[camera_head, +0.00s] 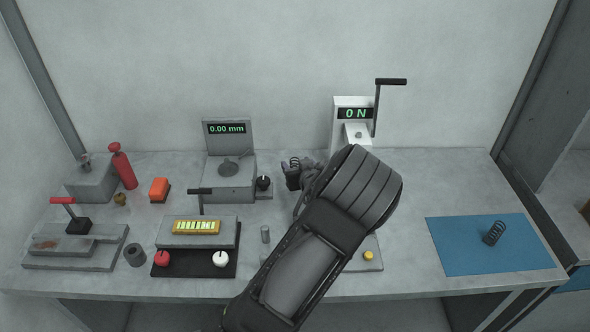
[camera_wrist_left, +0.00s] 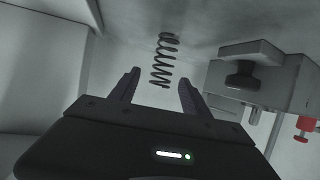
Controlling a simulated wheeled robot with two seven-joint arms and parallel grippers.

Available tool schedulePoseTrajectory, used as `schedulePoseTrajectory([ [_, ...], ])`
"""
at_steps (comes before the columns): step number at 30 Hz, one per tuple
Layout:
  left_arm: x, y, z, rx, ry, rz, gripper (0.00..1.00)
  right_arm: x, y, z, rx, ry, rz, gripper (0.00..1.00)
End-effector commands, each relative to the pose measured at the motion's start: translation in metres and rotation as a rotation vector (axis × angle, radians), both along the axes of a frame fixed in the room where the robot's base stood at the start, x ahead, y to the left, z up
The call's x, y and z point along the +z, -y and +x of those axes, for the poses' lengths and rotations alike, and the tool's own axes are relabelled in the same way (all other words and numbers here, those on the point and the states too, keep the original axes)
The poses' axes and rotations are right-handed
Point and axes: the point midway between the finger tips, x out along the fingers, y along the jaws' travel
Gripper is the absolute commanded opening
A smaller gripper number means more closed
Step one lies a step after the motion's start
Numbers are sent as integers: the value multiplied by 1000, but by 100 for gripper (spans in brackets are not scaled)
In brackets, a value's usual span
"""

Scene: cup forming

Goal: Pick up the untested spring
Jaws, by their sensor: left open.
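A dark coil spring (camera_head: 294,163) stands on the table near the back middle, partly hidden by my gripper in the head view. In the left wrist view the spring (camera_wrist_left: 163,60) shows ahead of and between the fingertips, with gaps on both sides. My left gripper (camera_wrist_left: 158,80) is open; in the head view it (camera_head: 302,178) is beside the spring, its fingers small and partly hidden by my wrist. A second dark spring (camera_head: 493,232) lies on the blue mat (camera_head: 455,255) at the right. No label shows which spring is untested. My right gripper is not seen.
The force tester (camera_head: 350,103) reading 0 N stands behind my wrist. The gauge stand (camera_head: 229,140) reading 0.00 mm is left of the spring. An orange block (camera_head: 159,189), red bottle (camera_head: 122,168) and black control panel (camera_head: 195,265) are further left.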

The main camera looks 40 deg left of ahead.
Motion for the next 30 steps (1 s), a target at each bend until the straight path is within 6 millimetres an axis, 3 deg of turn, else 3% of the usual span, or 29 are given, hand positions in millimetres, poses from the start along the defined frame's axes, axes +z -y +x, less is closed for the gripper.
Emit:
schedulePoseTrajectory([
  [15, -22, -36, 27, 0, -1, 1, 55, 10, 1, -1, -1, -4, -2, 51],
  [30, -23, -37, 28, 0, 0, 0, 55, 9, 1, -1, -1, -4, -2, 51],
])
